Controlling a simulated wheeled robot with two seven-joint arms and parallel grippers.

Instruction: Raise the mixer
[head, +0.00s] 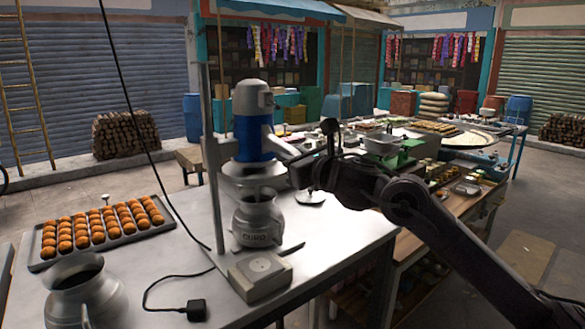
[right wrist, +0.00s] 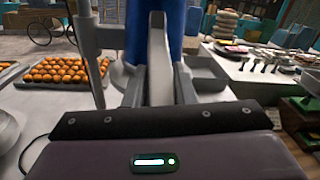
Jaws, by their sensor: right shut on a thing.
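The mixer (head: 251,135) has a blue motor body with a grey cap and is mounted on a tall grey post (head: 212,150). It is above a metal milk can (head: 258,222); its lower end is at the can's mouth, and I cannot tell how deep it reaches. My right gripper (head: 292,160) comes in from the right and is shut on the mixer's grey handle. In the right wrist view the handle (right wrist: 158,62) runs between the fingers, with the blue body behind it. My left gripper is not in view.
A tray of orange sweets (head: 80,242) and another metal can (head: 86,292) stand at the left of the white table (head: 185,270). A black cable with a plug (head: 196,310) lies in front. A side table with food and dishes (head: 460,190) is at the right.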

